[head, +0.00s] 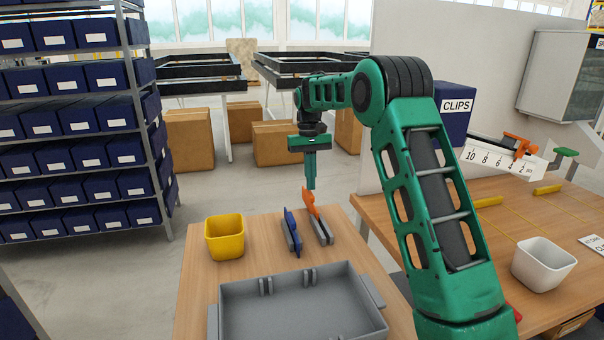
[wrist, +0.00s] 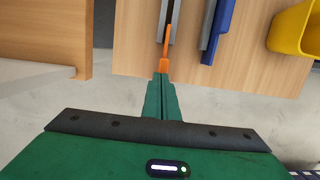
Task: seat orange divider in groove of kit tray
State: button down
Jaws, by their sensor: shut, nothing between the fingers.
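The orange divider (head: 311,203) stands upright in a narrow grey holder (head: 321,230) on the wooden table, beside the blue divider (head: 292,226). The grey kit tray (head: 300,311) lies nearer to me, with its floor bare and paired groove ribs on its back wall. My gripper (head: 310,186) points down just beyond the orange divider's far upper end, shut and empty. In the wrist view my closed fingers (wrist: 161,82) lie right below the divider's orange end (wrist: 164,67). I cannot tell whether they touch.
A yellow bin (head: 224,238) stands left of the dividers. At right, a second bench holds a white bin (head: 543,263), a blue CLIPS box (head: 456,112) and a number scale (head: 490,160). The table's far edge is close beneath my gripper.

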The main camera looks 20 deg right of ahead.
jog(key=w, duration=1)
jog(key=shift+d, duration=0.4)
jog(key=c, duration=2.1)
grip_release()
jog(key=shift+w+r, duration=0.1)
jog(key=o, duration=0.4)
jog(key=shift+r, duration=0.1)
jog(key=shift+o, duration=0.2)
jog(key=t, duration=0.2)
send_near(310, 201)
jog(key=w, duration=0.3)
jog(key=w+f, duration=0.1)
jog(key=shift+w+d, duration=0.3)
jog(key=shift+w, duration=0.1)
jog(key=shift+s+a, duration=0.1)
jog(key=shift+s, duration=0.5)
jog(key=shift+s+f, duration=0.15)
jog(key=shift+f, duration=0.1)
notch_tip(310, 201, down, 5)
jog(key=shift+f, duration=0.1)
jog(key=shift+s+d+f, duration=0.1)
jog(key=shift+s+f, duration=0.05)
jog(key=shift+f, duration=1.15)
jog(key=shift+s+d+f, duration=0.1)
jog(key=shift+s+f, duration=0.05)
jog(key=shift+f, duration=1.2)
